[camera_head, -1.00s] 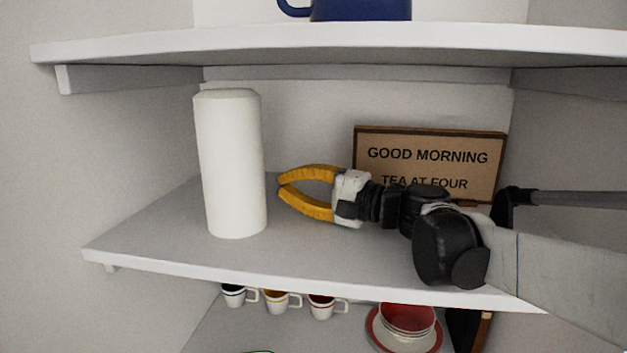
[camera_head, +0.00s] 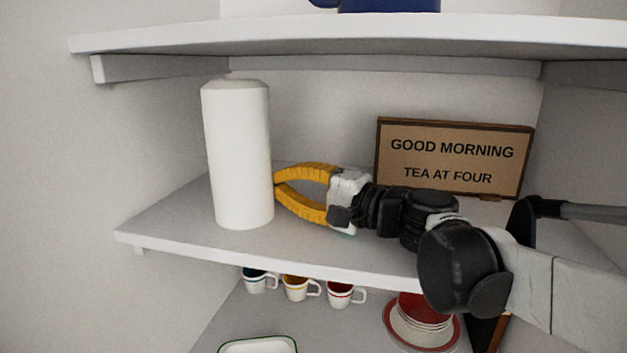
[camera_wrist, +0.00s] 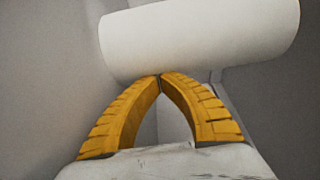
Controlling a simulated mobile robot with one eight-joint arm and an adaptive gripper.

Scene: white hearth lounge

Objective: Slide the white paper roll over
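The white paper roll (camera_head: 238,155) stands upright on the middle shelf (camera_head: 178,232), left of my gripper. My gripper (camera_head: 277,184) has curved yellow fingers whose tips meet, with nothing between them. The fingertips are at the right side of the roll, at about mid-height. They look to be touching it or nearly so; I cannot tell which. In the wrist view the roll (camera_wrist: 200,38) lies across the picture just beyond the closed fingertips (camera_wrist: 161,77).
A framed sign (camera_head: 453,158) stands at the back right of the shelf. An upper shelf (camera_head: 330,45) is above the roll. Below are several cups (camera_head: 297,288), red-and-white dishes (camera_head: 420,320) and a tray (camera_head: 258,346). Shelf space left of the roll is clear.

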